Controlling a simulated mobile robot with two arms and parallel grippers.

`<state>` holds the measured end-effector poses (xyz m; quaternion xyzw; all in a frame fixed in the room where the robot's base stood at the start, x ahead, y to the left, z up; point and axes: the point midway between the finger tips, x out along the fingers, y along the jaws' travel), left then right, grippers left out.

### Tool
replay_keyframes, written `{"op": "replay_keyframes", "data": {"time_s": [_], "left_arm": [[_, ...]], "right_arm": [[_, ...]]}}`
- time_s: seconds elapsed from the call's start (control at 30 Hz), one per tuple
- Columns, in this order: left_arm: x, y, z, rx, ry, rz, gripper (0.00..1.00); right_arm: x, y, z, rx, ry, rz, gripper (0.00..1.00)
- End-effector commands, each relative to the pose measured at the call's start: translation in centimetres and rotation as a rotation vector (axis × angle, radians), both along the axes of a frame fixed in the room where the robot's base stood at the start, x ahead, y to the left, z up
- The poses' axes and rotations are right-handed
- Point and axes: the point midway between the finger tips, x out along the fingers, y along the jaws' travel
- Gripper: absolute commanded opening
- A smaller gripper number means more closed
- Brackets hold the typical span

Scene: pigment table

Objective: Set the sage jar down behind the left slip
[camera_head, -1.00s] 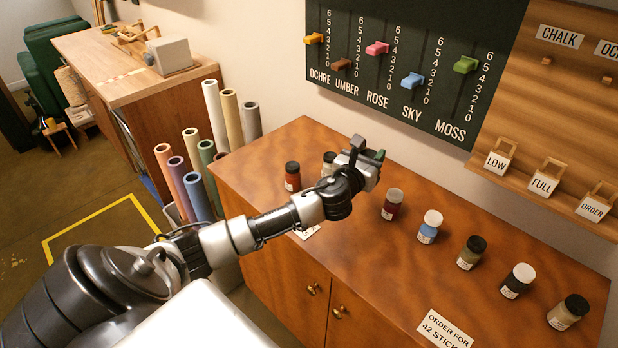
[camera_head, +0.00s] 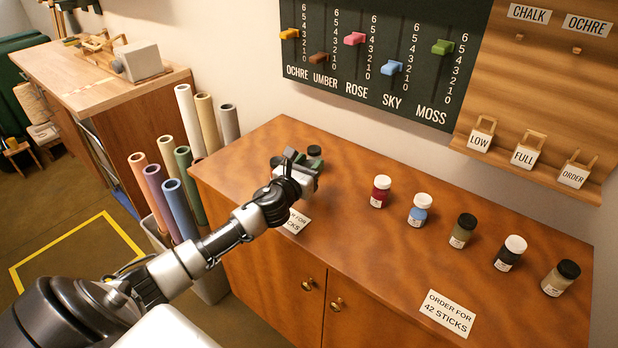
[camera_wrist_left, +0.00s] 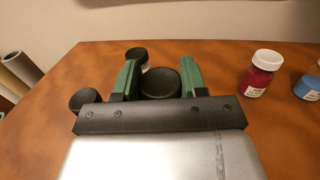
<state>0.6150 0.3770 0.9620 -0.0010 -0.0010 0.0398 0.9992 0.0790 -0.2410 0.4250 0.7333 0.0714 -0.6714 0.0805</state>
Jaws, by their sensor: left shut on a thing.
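My left gripper (camera_head: 296,170) is over the back left of the table, behind the left slip (camera_head: 298,222). My arm partly covers that white slip. In the left wrist view the green fingers are shut on a jar with a black lid (camera_wrist_left: 159,84). I take it as the sage jar; its body is hidden, so its colour and whether it touches the table cannot be told. Another black-lidded jar (camera_wrist_left: 137,56) stands just behind it, and one more black lid (camera_wrist_left: 85,99) is at its left. My right gripper is not in view.
A crimson jar (camera_head: 380,192) and a blue jar (camera_head: 420,211) stand to the right, followed by an olive jar (camera_head: 462,232) and others in a row. The right slip (camera_head: 447,313) lies at the front edge. Rolled tubes (camera_head: 172,192) stand left of the table (camera_head: 340,240).

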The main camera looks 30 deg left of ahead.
Motion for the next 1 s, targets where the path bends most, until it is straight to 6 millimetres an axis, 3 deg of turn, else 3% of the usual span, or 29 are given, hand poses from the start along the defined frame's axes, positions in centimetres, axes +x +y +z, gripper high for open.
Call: {"op": "replay_keyframes", "data": {"time_s": [0.1, 0.2, 0.67, 0.7, 0.83, 1.0], "left_arm": [[-0.1, -0.1, -2.3, -0.005, 0.006, 0.003, 0.16], [0.0, -0.1, -3.4, -0.004, 0.003, 0.003, 0.16], [0.0, -0.1, -4.1, 0.001, 0.002, 0.0, 0.16], [0.0, -0.1, -4.0, 0.0, 0.002, 0.0, 0.48], [0.0, -0.1, -4.0, 0.0, 0.003, 0.001, 0.68], [0.0, -0.1, -4.0, 0.0, 0.003, 0.001, 0.68]], "right_arm": [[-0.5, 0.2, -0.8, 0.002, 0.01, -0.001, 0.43], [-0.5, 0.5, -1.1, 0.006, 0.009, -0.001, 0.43], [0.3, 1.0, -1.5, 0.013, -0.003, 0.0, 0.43], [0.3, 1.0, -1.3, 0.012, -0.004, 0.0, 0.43], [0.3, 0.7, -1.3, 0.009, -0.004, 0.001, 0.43], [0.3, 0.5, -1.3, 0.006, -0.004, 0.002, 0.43]]}}
